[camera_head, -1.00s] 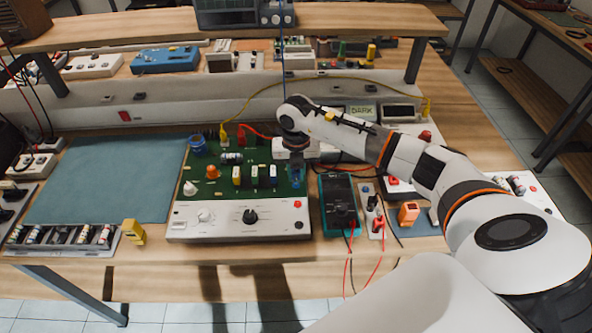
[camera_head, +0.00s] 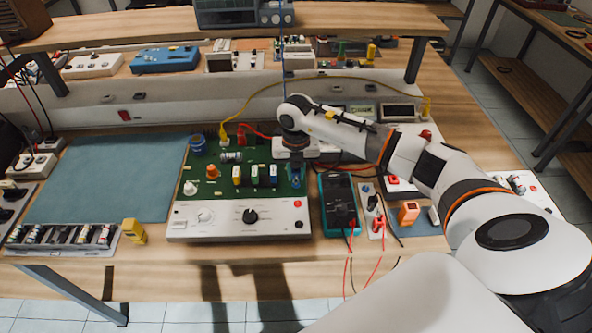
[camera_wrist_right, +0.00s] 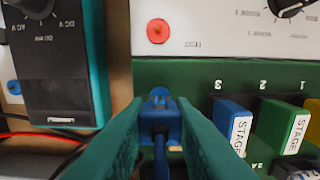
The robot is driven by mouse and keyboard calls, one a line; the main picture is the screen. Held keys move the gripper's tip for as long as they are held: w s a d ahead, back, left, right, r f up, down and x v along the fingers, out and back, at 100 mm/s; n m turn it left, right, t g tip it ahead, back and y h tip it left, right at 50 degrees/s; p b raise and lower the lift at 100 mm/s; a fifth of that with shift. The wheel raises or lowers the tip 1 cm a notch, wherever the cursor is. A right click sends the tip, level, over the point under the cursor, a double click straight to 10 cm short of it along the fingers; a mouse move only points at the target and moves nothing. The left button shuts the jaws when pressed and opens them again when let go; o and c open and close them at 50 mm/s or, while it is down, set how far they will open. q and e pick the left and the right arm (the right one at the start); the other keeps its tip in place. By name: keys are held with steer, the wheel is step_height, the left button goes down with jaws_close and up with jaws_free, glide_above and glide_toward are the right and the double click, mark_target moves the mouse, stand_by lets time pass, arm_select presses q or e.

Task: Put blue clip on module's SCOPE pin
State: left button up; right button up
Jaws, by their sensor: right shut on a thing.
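The module is a green circuit board with a white front panel (camera_head: 270,230), lying flat on the bench; its green board fills much of the right wrist view (camera_wrist_right: 200,72). My right gripper (camera_head: 296,172) is over the board's right edge, pointing down. In the right wrist view its teal fingers (camera_wrist_right: 160,118) are shut on the blue clip (camera_wrist_right: 160,124), with a blue lead running from it toward the camera. The clip is close over the board, near its white panel. The SCOPE pin cannot be made out; the clip and fingers cover that area. My left gripper is out of view.
A teal-edged multimeter (camera_head: 338,203) stands close to the module's right side. Blue and green STAGE blocks (camera_wrist_right: 236,122) stand on the board beside the fingers. A yellow cable (camera_head: 250,92) arches behind. A blue-grey mat (camera_head: 110,180) lies clear at left.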

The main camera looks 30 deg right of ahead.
steer(key=shift+f+b, duration=0.6)
steer(key=shift+f, duration=0.25)
stand_by(0.6)
steer(key=o, duration=0.9)
step_height(320, 180, up, 12)
steer(key=shift+r+b, duration=0.1)
steer(key=shift+b, duration=0.75)
